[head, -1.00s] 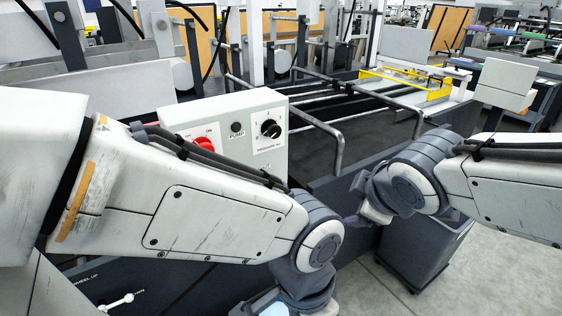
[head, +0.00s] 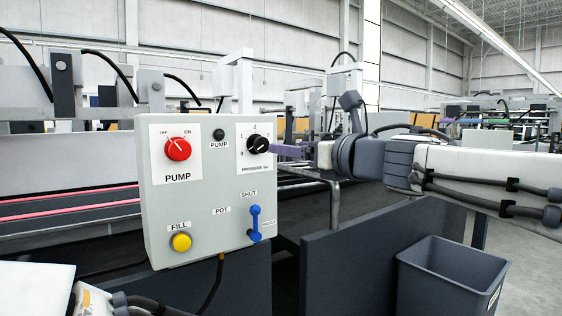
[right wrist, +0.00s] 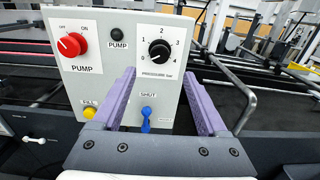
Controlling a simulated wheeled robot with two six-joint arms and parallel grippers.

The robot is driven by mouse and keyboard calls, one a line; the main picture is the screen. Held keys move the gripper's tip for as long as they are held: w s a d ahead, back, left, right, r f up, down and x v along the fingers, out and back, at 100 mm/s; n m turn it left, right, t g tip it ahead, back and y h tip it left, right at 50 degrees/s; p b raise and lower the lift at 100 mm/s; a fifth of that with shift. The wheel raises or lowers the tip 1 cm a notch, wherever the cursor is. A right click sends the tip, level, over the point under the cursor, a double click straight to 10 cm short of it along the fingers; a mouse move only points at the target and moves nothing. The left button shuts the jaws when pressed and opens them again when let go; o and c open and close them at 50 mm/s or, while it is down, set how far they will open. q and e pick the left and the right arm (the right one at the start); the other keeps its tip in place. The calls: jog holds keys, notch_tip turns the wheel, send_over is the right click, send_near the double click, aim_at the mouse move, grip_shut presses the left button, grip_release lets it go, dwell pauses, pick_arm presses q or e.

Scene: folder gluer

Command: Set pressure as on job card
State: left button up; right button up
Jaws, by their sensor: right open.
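The black pressure knob (head: 257,144) is at the upper right of the grey control box (head: 205,222). My right gripper (head: 287,151) comes in from the right, close to the knob. In the right wrist view its two purple fingers (right wrist: 158,85) are open and empty, with the knob beyond and between the tips, apparently untouched. My left gripper is out of view. No job card is recognisable.
A metal rail (head: 335,205) stands right of the box, with a dark bin (head: 450,275) below.

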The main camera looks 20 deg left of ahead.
aim_at(263, 143)
jog(key=p+x, duration=0.2)
jog(key=x, duration=0.8)
grip_shut()
